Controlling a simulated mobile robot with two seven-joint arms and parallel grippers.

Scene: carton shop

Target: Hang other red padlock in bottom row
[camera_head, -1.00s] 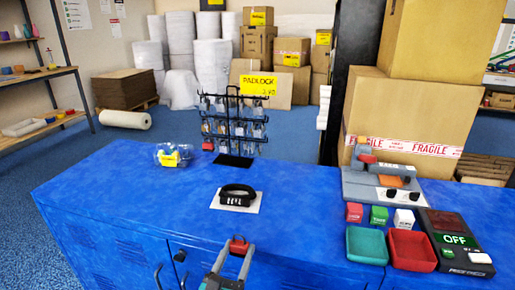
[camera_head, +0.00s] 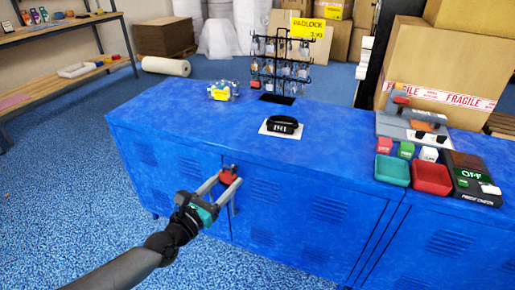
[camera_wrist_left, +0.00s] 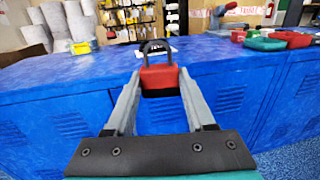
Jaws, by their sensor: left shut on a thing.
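My left gripper (camera_head: 228,182) is shut on a red padlock (camera_head: 228,174) in front of the blue cabinet. In the left wrist view the padlock (camera_wrist_left: 160,78) sits between the fingertips, its dark shackle pointing up. The black wire display rack (camera_head: 281,62) stands at the back of the counter, beyond the gripper and well apart from it. Several padlocks in clear packs hang on its rows. A small red padlock (camera_head: 255,84) shows at the left end of the bottom row. My right gripper is not in view.
On the blue counter (camera_head: 180,110) are a clear bowl with a yellow tag (camera_head: 222,92) and a black band on a white card (camera_head: 281,126). To the right are a green tray (camera_head: 392,170), a red tray (camera_head: 431,178) and a device (camera_head: 472,175). The counter's front left is clear.

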